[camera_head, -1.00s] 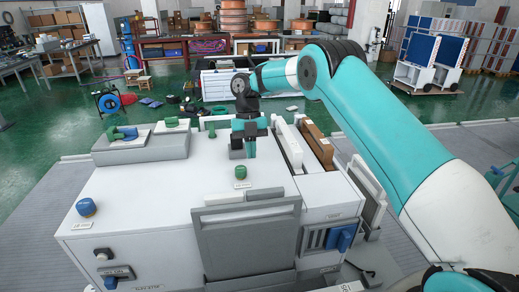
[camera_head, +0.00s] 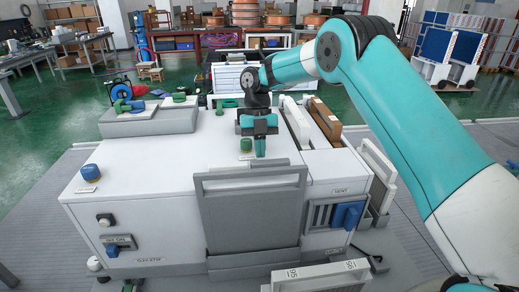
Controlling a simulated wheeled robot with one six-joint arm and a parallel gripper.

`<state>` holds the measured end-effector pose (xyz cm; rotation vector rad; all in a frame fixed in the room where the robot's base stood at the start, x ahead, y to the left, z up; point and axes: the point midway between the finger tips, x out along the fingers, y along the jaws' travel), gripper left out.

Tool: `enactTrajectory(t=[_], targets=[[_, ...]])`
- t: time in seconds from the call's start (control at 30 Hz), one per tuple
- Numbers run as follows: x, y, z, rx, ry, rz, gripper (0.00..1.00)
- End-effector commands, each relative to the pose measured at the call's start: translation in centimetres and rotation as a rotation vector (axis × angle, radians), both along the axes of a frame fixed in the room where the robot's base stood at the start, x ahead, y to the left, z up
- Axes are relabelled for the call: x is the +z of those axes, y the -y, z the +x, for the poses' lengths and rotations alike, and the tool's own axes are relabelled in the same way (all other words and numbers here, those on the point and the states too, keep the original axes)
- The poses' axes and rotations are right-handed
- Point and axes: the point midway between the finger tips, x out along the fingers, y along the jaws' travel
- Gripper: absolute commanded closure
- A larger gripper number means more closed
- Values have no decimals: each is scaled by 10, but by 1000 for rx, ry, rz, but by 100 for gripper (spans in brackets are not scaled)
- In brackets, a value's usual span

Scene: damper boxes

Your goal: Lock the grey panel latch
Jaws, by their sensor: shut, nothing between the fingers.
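A large grey panel (camera_head: 250,215) stands upright at the front of the white cabinet (camera_head: 150,190), its top edge above the cabinet top. I cannot make out clearly which part is its latch. A blue handle (camera_head: 347,214) sits beside a slotted grey vent to the right of the panel. Another blue lever (camera_head: 113,248) is on a grey plate at the lower left of the cabinet front. My gripper (camera_head: 260,153) points down over the cabinet top, just behind the panel. It is shut and empty, apart from the panel.
A grey tray (camera_head: 150,120) with green and blue parts lies at the back left. White and brown boards (camera_head: 325,120) stand at the right. A white frame (camera_head: 320,276) is in front.

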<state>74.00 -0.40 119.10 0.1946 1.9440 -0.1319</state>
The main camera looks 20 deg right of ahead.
Motion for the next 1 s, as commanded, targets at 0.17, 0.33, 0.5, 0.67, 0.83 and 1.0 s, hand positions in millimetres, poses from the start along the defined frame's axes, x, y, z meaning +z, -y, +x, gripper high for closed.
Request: enactTrajectory(t=[0.17, 0.33, 0.5, 0.67, 0.83, 1.0], targets=[[0, 0, 0, 2, 0, 1, 100], [-3, -2, -1, 32, 0, 1, 100], [-2, -4, -2, 55, 0, 2, 100], [-1, -5, -3, 75, -1, 2, 100], [-1, -7, -4, 96, 0, 2, 100], [-1, -11, -5, 123, 0, 1, 100]])
